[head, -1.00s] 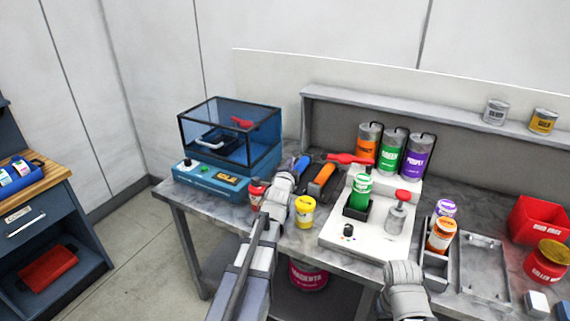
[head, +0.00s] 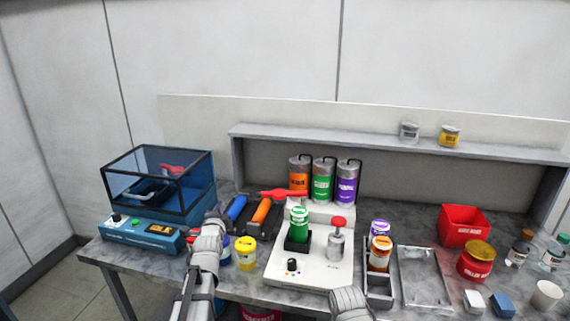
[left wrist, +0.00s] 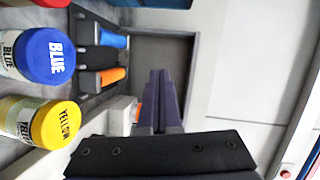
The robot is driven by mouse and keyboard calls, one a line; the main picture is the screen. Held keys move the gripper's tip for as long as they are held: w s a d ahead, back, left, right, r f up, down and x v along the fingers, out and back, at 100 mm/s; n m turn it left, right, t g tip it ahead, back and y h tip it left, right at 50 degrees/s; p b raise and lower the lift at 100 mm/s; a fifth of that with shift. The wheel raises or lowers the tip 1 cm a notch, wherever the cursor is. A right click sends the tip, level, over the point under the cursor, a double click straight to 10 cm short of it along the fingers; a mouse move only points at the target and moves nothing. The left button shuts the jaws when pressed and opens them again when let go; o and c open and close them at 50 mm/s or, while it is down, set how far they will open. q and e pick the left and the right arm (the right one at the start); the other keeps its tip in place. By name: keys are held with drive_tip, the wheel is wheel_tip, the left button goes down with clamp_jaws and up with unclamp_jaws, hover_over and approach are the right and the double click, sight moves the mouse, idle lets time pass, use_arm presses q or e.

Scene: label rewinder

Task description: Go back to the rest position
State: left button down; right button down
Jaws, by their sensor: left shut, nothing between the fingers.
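My left gripper (head: 216,218) is shut and empty over the left part of the workbench, between the blue tank machine and the ink rollers. In the left wrist view its dark fingers (left wrist: 160,98) lie together with nothing between them. A yellow jar (head: 246,253) stands just right of my left wrist, and a blue jar (left wrist: 44,55) shows beside it in the left wrist view. My left wrist partly hides the blue jar in the head view. Only a rounded grey part of my right arm shows at the bottom of the head view; its fingers are not visible.
The blue machine with a clear cover (head: 158,185) stands left. A white station (head: 312,268) holds a green bottle (head: 299,224) mid-bench. Orange and purple bottles stand in a grey holder (head: 379,300). A red bin (head: 463,226) and several jars stand right. A shelf (head: 370,143) runs behind.

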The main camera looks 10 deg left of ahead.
use_arm(q)
drive_tip(key=s+d+f+n+g+h, duration=0.2)
drive_tip(key=s+d+f+g, duration=0.3)
drive_tip(key=d, duration=0.5)
drive_tip(key=s+d+f+n+g+h, duration=0.2)
drive_tip(key=s+d+f, duration=0.1)
drive_tip(key=d+f, duration=0.55)
drive_tip(key=s+d+f+n+g, duration=0.1)
drive_tip(key=s+d+g, duration=0.2)
drive_tip(key=s, duration=0.4)
drive_tip(key=s+d+f+n+g, duration=0.2)
drive_tip(key=s+d+g, duration=0.1)
drive_tip(key=s, duration=0.5)
drive_tip(key=s+d+f+n+g+y, duration=0.1)
drive_tip(key=s+d+f+n+g, duration=0.1)
drive_tip(key=s+d, duration=0.3)
drive_tip(key=s+g, duration=0.1)
drive_tip(key=s, duration=0.2)
drive_tip(key=shift+d+f, duration=0.15)
drive_tip(key=shift+d, duration=0.15)
